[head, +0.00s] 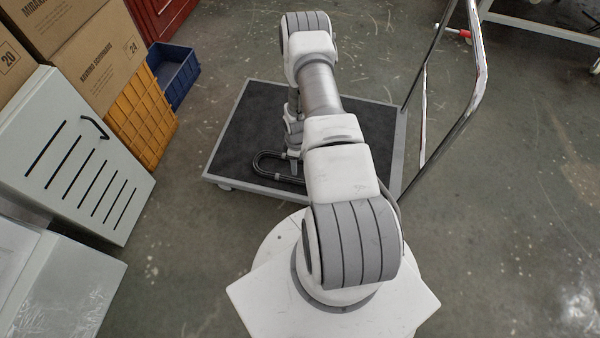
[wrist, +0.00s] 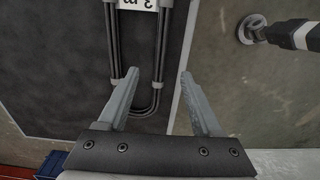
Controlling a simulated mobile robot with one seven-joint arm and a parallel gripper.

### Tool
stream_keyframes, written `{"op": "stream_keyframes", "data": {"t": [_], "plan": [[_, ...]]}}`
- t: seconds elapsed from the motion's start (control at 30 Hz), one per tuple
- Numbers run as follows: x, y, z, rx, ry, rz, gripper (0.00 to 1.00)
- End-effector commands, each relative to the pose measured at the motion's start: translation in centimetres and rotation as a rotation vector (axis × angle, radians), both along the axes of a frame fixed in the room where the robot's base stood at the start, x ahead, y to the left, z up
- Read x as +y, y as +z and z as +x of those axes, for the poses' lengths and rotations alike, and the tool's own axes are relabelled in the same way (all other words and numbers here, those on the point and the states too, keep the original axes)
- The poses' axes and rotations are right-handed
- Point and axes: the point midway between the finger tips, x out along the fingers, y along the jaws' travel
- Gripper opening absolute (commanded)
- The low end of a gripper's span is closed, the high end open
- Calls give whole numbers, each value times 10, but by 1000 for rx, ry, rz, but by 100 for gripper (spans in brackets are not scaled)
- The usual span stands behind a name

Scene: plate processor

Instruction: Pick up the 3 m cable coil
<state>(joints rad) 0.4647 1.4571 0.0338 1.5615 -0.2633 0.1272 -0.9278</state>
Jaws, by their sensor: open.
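The cable coil (head: 262,164) is a dark elongated loop lying on the trolley's dark deck, partly hidden by my arm in the head view. In the wrist view the coil (wrist: 162,45) runs up out of the frame and has a white label, upside down, reading 3 m. My gripper (wrist: 159,76) is open above it. The left finger overlaps the inside of the loop, and the right finger is outside the loop's right side. The right strands pass between the fingers in the picture. I cannot tell whether the fingers touch the coil.
The flat trolley (head: 232,118) has a light rim and a tall metal handle (head: 423,110) on its right. A grey slotted cabinet (head: 75,150), an orange crate (head: 140,115), a blue bin (head: 178,75) and cardboard boxes (head: 95,60) stand at left. The floor at right is mostly clear.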

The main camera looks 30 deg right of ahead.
Motion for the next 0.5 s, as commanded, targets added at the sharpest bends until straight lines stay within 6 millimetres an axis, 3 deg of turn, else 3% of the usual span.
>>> {"op": "stream_keyframes", "data": {"t": [0.03, 0.2, 0.5], "plan": [[0, -17, -1, 1, 0, 0, 66], [0, -52, 0, 1, 0, 0, 66], [0, -74, 0, 1, 0, -1, 66]]}}
